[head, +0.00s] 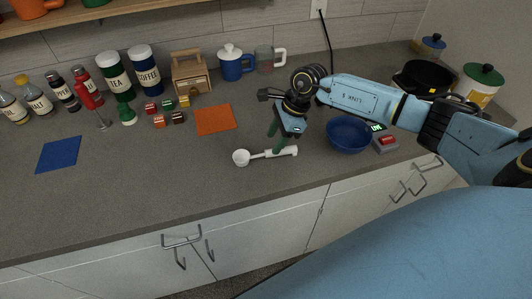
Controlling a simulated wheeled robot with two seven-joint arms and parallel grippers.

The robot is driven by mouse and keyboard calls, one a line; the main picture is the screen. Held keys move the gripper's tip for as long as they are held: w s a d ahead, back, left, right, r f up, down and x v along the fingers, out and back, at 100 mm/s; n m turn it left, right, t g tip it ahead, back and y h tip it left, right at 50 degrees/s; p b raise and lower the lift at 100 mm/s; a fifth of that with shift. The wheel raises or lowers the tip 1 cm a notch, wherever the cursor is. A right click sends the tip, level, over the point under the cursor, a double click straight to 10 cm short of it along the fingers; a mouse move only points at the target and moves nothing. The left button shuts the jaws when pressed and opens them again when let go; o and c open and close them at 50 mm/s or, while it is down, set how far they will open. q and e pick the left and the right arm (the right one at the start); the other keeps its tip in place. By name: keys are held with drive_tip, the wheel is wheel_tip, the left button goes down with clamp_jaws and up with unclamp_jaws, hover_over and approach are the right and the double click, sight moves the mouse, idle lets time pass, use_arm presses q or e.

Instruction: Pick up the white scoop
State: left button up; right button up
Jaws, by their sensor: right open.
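The white scoop (242,158) lies on the grey counter, its round bowl to the left and its handle pointing right. My right gripper (278,141) is above the scoop's handle, pointing down, with its green fingers apart. One fingertip is close to the handle; I cannot tell whether it touches. No object shows between the fingers. My left gripper is not in the head view.
A blue bowl (348,134) and a small device with a red top (386,143) stand to the right. An orange mat (215,120) lies behind, with several small coloured blocks beside it. A blue mat (59,155) lies far left. The counter left of the scoop is clear.

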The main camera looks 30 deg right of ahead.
sight(267, 151)
drive_tip(key=p+x, duration=0.1)
drive_tip(key=x, duration=0.4)
drive_tip(key=shift+a, duration=0.15)
drive_tip(key=shift+r, duration=0.1)
clamp_jaws()
